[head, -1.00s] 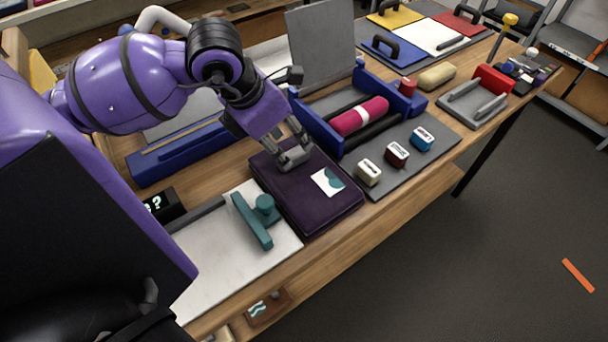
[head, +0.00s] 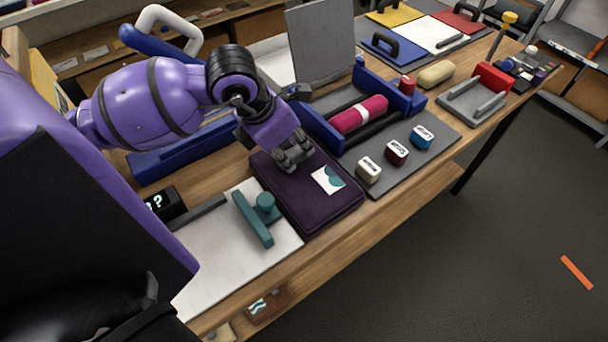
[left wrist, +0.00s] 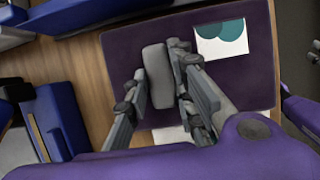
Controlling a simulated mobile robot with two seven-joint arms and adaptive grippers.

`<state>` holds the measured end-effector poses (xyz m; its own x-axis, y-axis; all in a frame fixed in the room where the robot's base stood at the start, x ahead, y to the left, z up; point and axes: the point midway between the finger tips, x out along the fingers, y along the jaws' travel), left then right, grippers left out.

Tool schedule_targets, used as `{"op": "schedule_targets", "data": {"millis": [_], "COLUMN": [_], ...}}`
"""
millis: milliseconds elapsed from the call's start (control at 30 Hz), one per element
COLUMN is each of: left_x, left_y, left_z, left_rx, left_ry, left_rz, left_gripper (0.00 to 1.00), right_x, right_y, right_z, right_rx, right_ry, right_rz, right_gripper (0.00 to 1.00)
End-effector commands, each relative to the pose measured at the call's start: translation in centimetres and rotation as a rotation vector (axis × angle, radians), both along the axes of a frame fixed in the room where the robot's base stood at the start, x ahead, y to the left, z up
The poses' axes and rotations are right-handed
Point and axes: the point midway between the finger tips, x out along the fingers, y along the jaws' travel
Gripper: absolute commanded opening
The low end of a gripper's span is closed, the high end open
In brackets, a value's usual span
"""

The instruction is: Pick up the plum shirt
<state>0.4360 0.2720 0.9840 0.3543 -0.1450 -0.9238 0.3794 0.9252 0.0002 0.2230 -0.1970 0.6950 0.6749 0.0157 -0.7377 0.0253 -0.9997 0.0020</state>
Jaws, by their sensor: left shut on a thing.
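The plum shirt (head: 310,208) lies folded flat on the table in the head view, with a white and teal patch (head: 328,179) on top. In the left wrist view the shirt (left wrist: 238,78) fills the upper middle. My left gripper (head: 294,160) is over its far-left part. In the left wrist view my left gripper (left wrist: 157,76) has its fingers on both sides of a grey block (left wrist: 157,72) on the shirt and is shut on it. The fingers partly hide the block in the head view. The shirt appears to rest on the table. My right gripper is not in view.
A pale board (head: 225,270) with a teal squeegee-like tool (head: 253,218) lies left of the shirt. A grey mat with small white, dark red and blue blocks (head: 422,137) is to its right. A blue-ended frame holds a magenta roll (head: 359,115) behind.

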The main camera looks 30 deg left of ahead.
Motion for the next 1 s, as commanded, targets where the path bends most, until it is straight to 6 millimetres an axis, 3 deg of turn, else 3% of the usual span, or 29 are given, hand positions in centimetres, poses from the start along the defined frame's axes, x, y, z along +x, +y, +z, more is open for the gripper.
{"op": "schedule_targets", "data": {"millis": [467,700,1000], "left_x": [0.1,0.1,-0.8], "left_y": [0.0,-0.3,-5.2], "left_z": [0.8,4.2,10.4], "left_rx": [0.0,-0.001,-0.002], "left_ry": [-0.003,-0.014,-0.023], "left_rz": [-0.001,-0.002,-0.006], "left_gripper": [0.0,0.0,0.0], "right_x": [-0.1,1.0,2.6], "right_y": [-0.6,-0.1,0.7], "right_z": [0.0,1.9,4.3], "right_rx": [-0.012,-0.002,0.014], "right_ry": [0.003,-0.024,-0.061], "right_rz": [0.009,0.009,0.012], "right_gripper": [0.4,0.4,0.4]}}
